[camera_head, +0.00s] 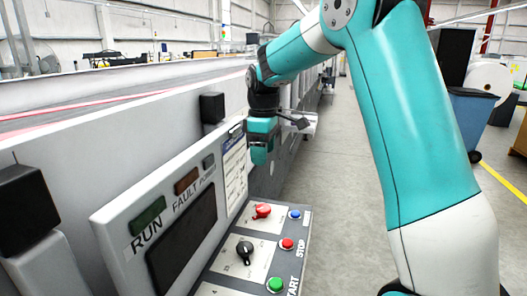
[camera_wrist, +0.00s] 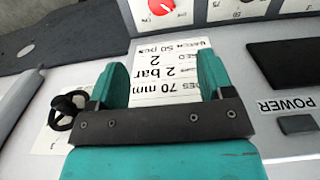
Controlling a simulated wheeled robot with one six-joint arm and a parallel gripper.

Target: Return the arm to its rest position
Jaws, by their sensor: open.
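My gripper (camera_head: 262,150) hangs from my bent teal and white arm, near the far end of the control panel (camera_head: 112,222). In the wrist view my gripper (camera_wrist: 163,75) has its two teal fingers apart, with nothing held between them. A printed label sheet (camera_wrist: 170,62) on the machine shows behind the fingers. The same sheet (camera_head: 234,168) is below and left of my gripper in the head view. I cannot tell the exact gap between fingertips and panel.
The panel carries a red rotary switch (camera_head: 262,210), a black selector (camera_head: 245,253), a blue button (camera_head: 294,214), a red STOP button (camera_head: 287,243) and a green START button (camera_head: 275,284). A small black handwheel (camera_wrist: 68,110) is beside the gripper. The floor (camera_head: 335,215) right of the machine is clear.

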